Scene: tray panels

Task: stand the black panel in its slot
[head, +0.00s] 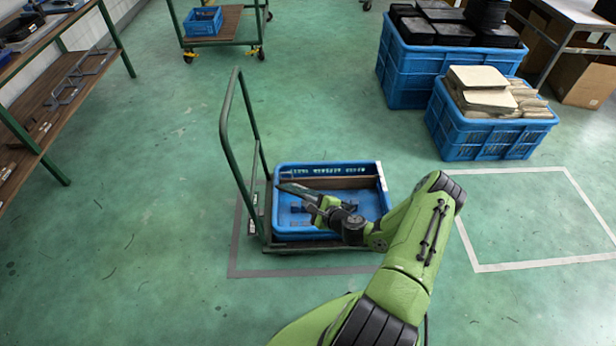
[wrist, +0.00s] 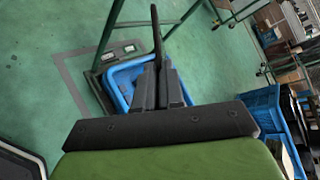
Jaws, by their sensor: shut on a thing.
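My gripper (head: 316,203) is shut on the black panel (head: 296,189) and holds it over the blue tray (head: 281,225) on the green-handled cart. In the wrist view the panel (wrist: 157,38) shows as a thin dark strip, nearly edge-on, sticking out from between the fingers (wrist: 158,85). The tray has a brown panel (head: 345,183) standing near its far side, behind my gripper. My gripper and arm cover part of the tray floor, and I cannot make out the slot. I cannot tell whether the panel touches the tray.
The cart's green handle (head: 225,125) rises on the tray's left side. Blue crates with black items (head: 405,80) and with pale panels (head: 450,135) stand at the back right. A shelf (head: 60,105) is at the left. Open floor lies around the cart.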

